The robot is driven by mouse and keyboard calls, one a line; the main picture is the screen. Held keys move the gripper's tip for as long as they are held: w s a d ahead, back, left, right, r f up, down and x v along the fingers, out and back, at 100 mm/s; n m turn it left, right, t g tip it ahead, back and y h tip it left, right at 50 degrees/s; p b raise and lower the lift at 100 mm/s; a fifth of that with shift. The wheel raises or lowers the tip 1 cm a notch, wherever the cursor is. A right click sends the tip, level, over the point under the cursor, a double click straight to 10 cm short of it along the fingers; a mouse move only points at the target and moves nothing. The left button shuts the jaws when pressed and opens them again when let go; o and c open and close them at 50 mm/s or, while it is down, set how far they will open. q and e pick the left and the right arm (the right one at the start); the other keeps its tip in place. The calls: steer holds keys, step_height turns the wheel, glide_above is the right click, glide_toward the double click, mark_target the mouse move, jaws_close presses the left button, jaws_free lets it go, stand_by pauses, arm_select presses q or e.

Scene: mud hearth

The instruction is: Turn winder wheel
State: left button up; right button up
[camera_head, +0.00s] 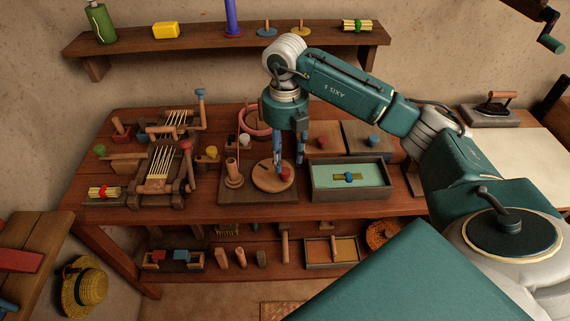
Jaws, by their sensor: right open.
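The winder wheel (266,181) is a flat round wooden disc on a dark wooden base (257,197) on the table. A red knob (286,174) stands near its right edge. A wooden spindle (232,172) stands on the same base to the left of the wheel. My right gripper (289,167) points down over the wheel's right side, its blue fingers apart. The fingertips are close to the red knob; I cannot tell whether they touch it. My left gripper is out of view.
A tray with a pale green inside (384,188) stands just right of the wheel base. A pink bowl (250,128) is behind, partly hidden by my arm. Small wooden looms with yellow threads (165,162) stand left. A shelf (200,43) runs along the back wall.

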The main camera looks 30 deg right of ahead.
mark_target(285, 170)
step_height(285, 170, down, 5)
steer(key=shift+r+p, duration=0.1)
steer(key=shift+p, duration=0.25)
jaws_close()
